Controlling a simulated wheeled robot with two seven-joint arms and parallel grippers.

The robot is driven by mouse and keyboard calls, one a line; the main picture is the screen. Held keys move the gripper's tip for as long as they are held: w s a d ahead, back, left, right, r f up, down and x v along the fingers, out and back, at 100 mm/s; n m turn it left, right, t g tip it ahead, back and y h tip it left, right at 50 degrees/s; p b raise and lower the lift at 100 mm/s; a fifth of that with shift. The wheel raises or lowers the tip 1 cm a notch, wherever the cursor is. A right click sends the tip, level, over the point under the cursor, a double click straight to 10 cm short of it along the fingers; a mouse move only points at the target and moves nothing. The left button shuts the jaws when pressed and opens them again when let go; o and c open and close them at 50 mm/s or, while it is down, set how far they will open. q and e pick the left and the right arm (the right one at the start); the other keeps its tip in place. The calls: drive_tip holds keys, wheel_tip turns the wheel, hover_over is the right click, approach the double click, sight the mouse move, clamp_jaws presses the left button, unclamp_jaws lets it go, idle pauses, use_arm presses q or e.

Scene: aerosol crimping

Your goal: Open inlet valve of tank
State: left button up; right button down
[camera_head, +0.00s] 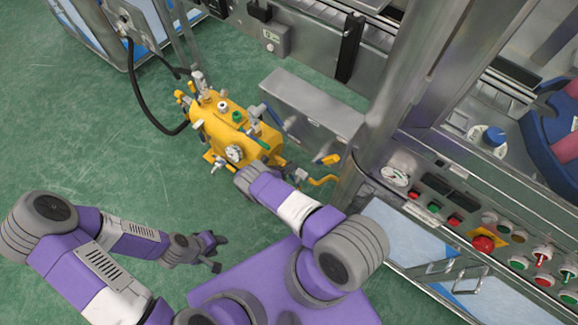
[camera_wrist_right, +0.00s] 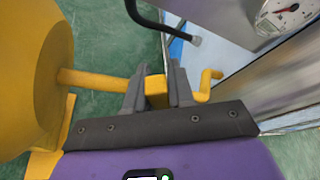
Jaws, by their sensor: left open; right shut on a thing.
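The yellow tank (camera_head: 222,125) stands on the floor near the middle of the head view, with several fittings and a gauge on top. In the right wrist view the rounded side of the tank (camera_wrist_right: 35,70) fills the left. A yellow pipe (camera_wrist_right: 95,80) runs from it to a yellow valve block (camera_wrist_right: 157,92) with a bent yellow handle (camera_wrist_right: 209,82). My right gripper (camera_wrist_right: 157,86) is shut on that valve block, one finger on each side. In the head view my right arm covers most of this gripper. My left gripper (camera_head: 214,252) is open and empty, low and left of the tank.
A steel machine with a button panel (camera_head: 470,225) stands at the right. A grey metal box (camera_head: 312,103) is just right of the tank. A black hose (camera_head: 142,95) runs from upper left toward the tank. The green floor at left is clear.

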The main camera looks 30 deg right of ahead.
drive_tip(key=c, duration=1.1)
unclamp_jaws()
drive_tip(key=shift+o, duration=0.2)
drive_tip(key=v, duration=0.7)
drive_tip(key=shift+a+p, duration=0.3)
drive_tip(key=shift+p, duration=0.15)
drive_tip(key=shift+s, duration=0.1)
drive_tip(key=shift+c, duration=0.2)
